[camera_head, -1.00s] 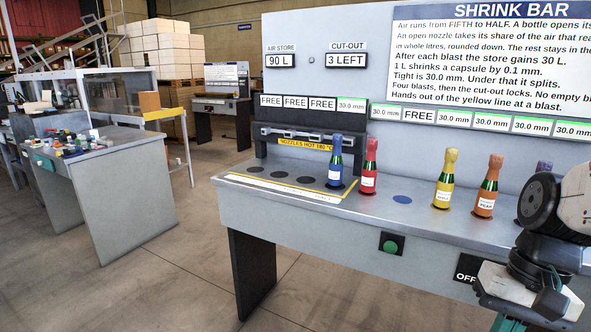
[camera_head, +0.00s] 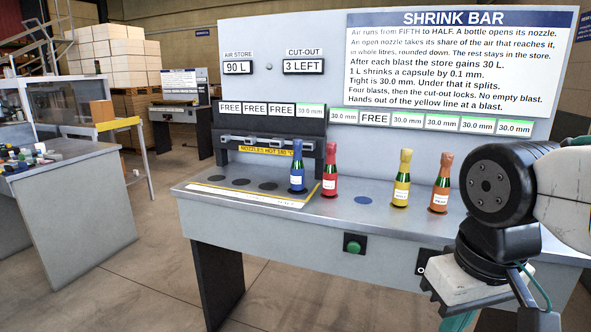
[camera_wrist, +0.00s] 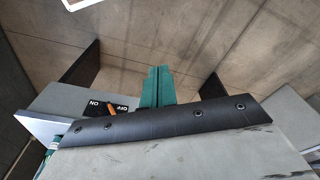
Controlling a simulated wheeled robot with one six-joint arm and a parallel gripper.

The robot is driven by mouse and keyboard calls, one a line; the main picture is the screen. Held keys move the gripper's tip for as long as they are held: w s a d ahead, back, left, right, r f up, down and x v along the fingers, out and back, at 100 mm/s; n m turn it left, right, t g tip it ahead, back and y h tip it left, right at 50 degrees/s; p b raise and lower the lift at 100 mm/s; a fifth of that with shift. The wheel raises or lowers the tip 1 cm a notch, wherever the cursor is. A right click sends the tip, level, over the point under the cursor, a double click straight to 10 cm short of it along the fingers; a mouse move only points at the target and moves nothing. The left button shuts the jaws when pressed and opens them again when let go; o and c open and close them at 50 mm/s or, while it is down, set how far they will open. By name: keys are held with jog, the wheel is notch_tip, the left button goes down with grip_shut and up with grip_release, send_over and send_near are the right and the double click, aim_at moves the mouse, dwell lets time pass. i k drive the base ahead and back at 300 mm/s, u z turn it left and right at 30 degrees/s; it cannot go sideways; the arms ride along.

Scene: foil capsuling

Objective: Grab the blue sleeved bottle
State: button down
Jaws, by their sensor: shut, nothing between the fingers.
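The blue sleeved bottle (camera_head: 297,178) stands upright in the head view, at the right end of the row of dark spots below the nozzles, inside the yellow line. My gripper (camera_wrist: 155,72) shows in the wrist view as two green fingers closed together with nothing between them. The fingers point over the floor, near the bench's on/off label. In the head view my arm is at the lower right, well apart from the blue bottle. The blue bottle is not in the wrist view.
Right of it stand a red bottle (camera_head: 330,170), a yellow bottle (camera_head: 401,180) and an orange bottle (camera_head: 440,184). A bare blue spot (camera_head: 363,201) lies between red and yellow. The nozzle bar (camera_head: 268,141) is behind the blue bottle. A green button (camera_head: 353,246) is on the bench front.

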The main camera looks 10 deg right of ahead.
aim_at(297, 168)
jog(key=u, duration=1.6)
jog(key=i, duration=2.1)
jog(key=z, duration=2.15)
jog(key=i, duration=0.5)
jog(key=u, duration=0.05)
